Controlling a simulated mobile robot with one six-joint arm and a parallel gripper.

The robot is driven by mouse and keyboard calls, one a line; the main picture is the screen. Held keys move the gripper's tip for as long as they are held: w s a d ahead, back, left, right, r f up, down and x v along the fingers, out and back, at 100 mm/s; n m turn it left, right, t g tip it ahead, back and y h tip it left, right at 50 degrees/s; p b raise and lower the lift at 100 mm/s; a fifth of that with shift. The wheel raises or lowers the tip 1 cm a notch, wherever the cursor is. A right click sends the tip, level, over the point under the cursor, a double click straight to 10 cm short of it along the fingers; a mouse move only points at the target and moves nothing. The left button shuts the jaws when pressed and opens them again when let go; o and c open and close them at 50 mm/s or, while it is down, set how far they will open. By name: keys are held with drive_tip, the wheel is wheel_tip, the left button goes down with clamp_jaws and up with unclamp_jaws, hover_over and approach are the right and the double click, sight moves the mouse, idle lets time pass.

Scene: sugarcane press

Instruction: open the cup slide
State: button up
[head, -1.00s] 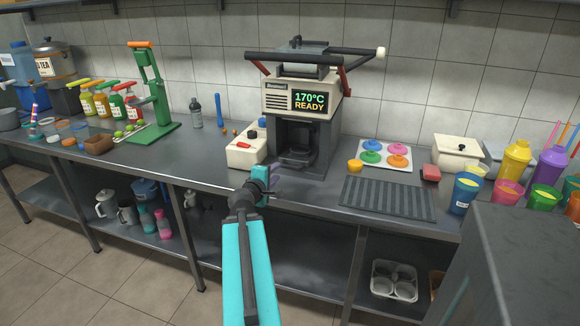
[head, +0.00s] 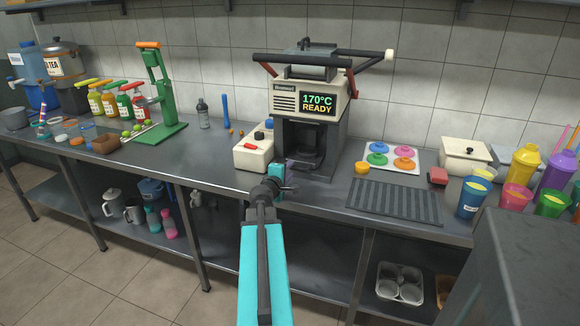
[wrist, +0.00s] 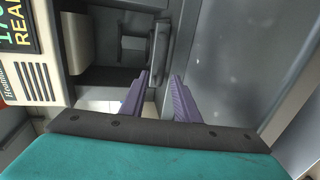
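The sealing machine (head: 312,103) stands at the back of the counter, its display reading 170°C READY. Its cup slide (head: 304,160) is the dark part low in the front opening, and it looks pushed in. In the wrist view a dark grey upright bar (wrist: 161,50), seemingly the slide's handle, lies just past my fingertips. My gripper (head: 289,166) is at the machine's lower front. In the wrist view its two purple fingers (wrist: 161,78) are apart, with the bar roughly in line with the gap. Whether they touch it I cannot tell.
A cream box with a red part (head: 253,151) stands close left of the machine. A ribbed dark mat (head: 395,201) and a tray of coloured round pieces (head: 391,157) lie to the right. Cups (head: 472,196) stand farther right. The floor before the counter is clear.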

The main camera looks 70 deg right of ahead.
drive_tip(key=shift+d+f, duration=0.15)
drive_tip(key=shift+d, duration=0.45)
drive_tip(key=shift+c, duration=0.2)
clamp_jaws()
